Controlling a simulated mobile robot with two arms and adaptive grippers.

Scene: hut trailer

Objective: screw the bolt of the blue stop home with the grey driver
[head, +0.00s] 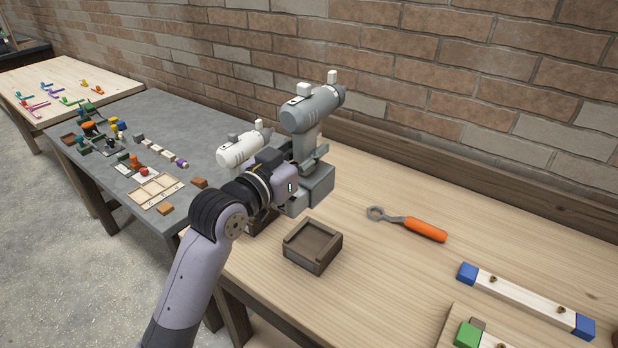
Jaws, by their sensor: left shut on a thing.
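The grey driver (312,110) stands upright with its body up and its battery foot down, at the back left of the wooden table. My left gripper (308,160) is shut on the grey driver around its handle. Whether the driver's foot is clear of the holder below is hidden by my gripper. Two bolt heads (492,280) (561,309) show on the bar. My right gripper is not in view.
A white driver (243,148) stands behind my left gripper. An empty dark wooden holder (313,247) is in front. An orange-handled wrench (425,229) lies mid-table. A green block (467,335) is at the bottom right.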

